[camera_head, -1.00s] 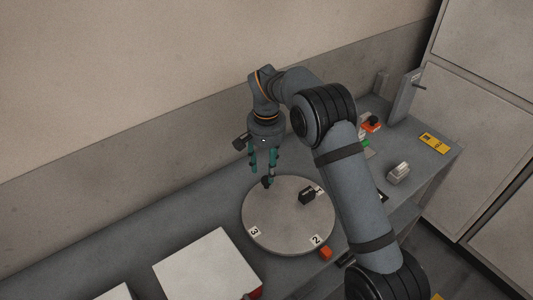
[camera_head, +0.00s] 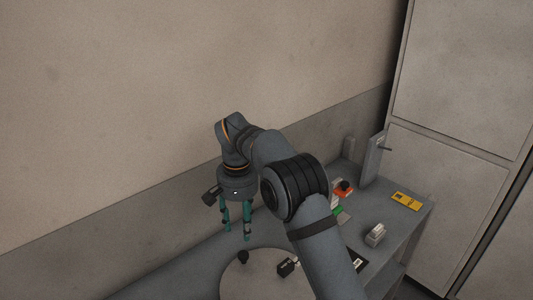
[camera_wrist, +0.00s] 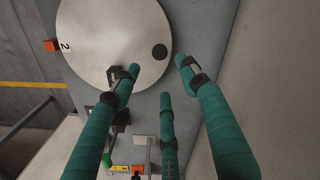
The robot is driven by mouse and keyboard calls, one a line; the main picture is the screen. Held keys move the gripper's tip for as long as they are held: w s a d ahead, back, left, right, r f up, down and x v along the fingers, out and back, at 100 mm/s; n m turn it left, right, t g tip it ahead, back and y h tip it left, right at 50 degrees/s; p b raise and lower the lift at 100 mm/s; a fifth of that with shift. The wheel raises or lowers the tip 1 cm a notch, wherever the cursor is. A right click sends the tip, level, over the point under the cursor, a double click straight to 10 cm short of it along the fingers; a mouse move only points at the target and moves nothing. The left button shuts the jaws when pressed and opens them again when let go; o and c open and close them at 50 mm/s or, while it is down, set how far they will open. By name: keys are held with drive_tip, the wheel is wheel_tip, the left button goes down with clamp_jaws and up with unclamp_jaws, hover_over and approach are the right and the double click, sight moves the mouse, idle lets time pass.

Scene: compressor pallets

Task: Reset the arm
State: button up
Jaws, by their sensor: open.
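My gripper (camera_head: 236,232) has green fingers and hangs pointing down above the grey bench, a little behind the round turntable (camera_head: 238,283) in the head view. The fingers are spread and nothing is between them. In the wrist view the gripper (camera_wrist: 160,72) is also open and empty, with the turntable (camera_wrist: 100,30) below it. A black round piece (camera_wrist: 160,51) lies on the turntable near its edge. A second black part (camera_head: 288,266) also stands on the turntable, partly hidden by a finger in the wrist view.
A grey-white part (camera_head: 375,235), an orange-and-black item (camera_head: 344,187) and a yellow label (camera_head: 406,201) are on the bench at the right. A wall (camera_head: 120,110) stands close behind the arm. Tall cabinets (camera_head: 450,190) stand at the right.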

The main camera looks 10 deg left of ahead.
sight(243, 254)
wheel_tip(243, 254, down, 12)
drive_tip(key=shift+f, duration=0.1)
drive_tip(key=shift+w, duration=0.1)
idle(0.4)
drive_tip(key=shift+r, duration=0.2)
